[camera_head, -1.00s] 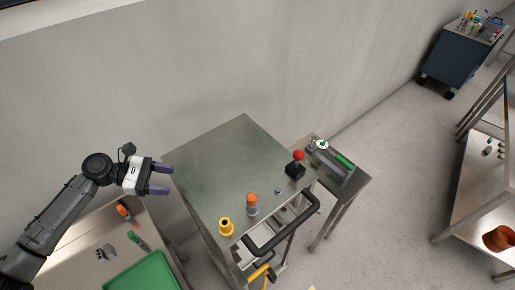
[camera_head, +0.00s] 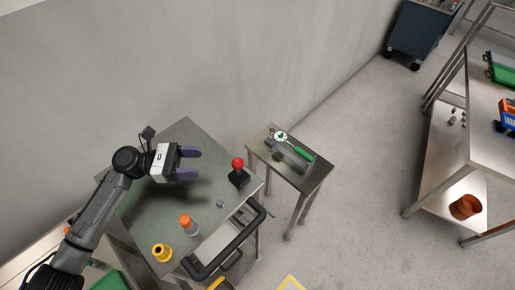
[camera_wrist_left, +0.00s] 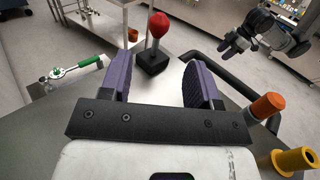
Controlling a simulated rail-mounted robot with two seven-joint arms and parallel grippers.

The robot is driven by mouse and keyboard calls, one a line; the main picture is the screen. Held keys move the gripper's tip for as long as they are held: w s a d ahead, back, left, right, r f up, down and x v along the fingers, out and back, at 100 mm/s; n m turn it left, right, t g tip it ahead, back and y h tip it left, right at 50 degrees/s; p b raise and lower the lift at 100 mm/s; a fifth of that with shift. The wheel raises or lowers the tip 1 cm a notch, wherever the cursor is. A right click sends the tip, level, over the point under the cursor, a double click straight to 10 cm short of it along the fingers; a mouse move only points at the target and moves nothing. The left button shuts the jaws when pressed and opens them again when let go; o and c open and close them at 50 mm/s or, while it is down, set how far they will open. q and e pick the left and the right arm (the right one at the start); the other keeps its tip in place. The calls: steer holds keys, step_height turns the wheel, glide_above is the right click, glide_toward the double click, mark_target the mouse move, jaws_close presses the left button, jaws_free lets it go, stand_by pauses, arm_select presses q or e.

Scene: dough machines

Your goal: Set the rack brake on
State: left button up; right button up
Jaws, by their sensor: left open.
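A red-knobbed lever on a black base (camera_head: 238,171) stands on the steel top of the cart (camera_head: 150,205), near its right corner; that it is the rack brake I cannot tell. Its red knob (camera_wrist_left: 158,25) shows in the left wrist view, beyond and between my fingers. My left gripper (camera_head: 198,162) is open and empty above the cart top, to the left of the lever and apart from it. In the left wrist view its two purple fingers (camera_wrist_left: 160,75) are spread. My right gripper (camera_wrist_left: 233,44) shows small at the upper right there; its jaw state is unclear.
An orange-topped knob (camera_head: 188,224), a yellow collar (camera_head: 162,253) and a small grey button (camera_head: 220,204) stand along the cart's front. A black push handle (camera_head: 235,245) juts out there. A side table (camera_head: 310,180) holds a green-handled tool (camera_head: 300,152).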

mark_target(239, 160)
arm_select(q)
steer(key=shift+w+d, duration=0.1)
steer(key=shift+d, duration=0.25)
steer(key=d+p, duration=0.4)
steer(key=d, duration=0.7)
steer(key=shift+d, duration=0.3)
steer(key=shift+d+p, duration=0.3)
steer(key=shift+d, duration=0.4)
steer(key=shift+f, duration=0.1)
steer(key=shift+c, duration=0.2)
jaws_close()
